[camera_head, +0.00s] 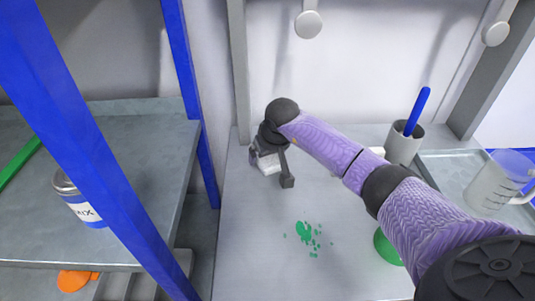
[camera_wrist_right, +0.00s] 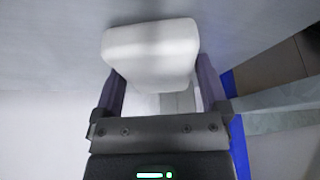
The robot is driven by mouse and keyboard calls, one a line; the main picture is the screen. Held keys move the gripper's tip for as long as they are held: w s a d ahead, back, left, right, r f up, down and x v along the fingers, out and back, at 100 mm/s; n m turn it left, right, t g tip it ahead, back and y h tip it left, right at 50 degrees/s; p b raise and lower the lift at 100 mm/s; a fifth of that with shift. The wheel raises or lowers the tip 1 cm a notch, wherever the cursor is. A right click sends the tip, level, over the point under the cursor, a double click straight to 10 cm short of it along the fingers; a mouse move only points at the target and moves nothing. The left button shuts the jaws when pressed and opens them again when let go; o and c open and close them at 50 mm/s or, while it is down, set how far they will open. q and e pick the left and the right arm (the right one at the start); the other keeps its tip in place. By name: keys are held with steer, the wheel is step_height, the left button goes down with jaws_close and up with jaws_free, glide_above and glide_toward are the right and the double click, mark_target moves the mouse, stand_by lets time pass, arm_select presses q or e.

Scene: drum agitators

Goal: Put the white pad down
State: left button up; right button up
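The white pad (camera_head: 268,164) is at the far left part of the grey worktop, partly hidden by my right gripper (camera_head: 271,168). In the right wrist view the pad (camera_wrist_right: 150,52) fills the space between the two fingers of the right gripper (camera_wrist_right: 160,80), with a finger against each side. The gripper looks shut on it. The pad is close to the worktop; whether it touches is hard to tell. My left gripper is not in view.
Green splashes (camera_head: 307,236) mark the front of the worktop (camera_head: 260,255). A grey cup (camera_head: 403,146) with a blue handle (camera_head: 418,110) stands at the back right, near a tray (camera_head: 450,165) and clear jug (camera_head: 495,185). A blue post (camera_head: 95,160) and can (camera_head: 82,205) are left.

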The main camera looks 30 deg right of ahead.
steer(key=shift+s+f, duration=0.2)
steer(key=p+v, duration=0.3)
steer(key=v, duration=0.9)
steer(key=shift+w+d+r+p, duration=0.15)
steer(key=shift+w+r+p, duration=0.1)
steer(key=shift+r+p, duration=0.15)
steer(key=shift+f, duration=0.1)
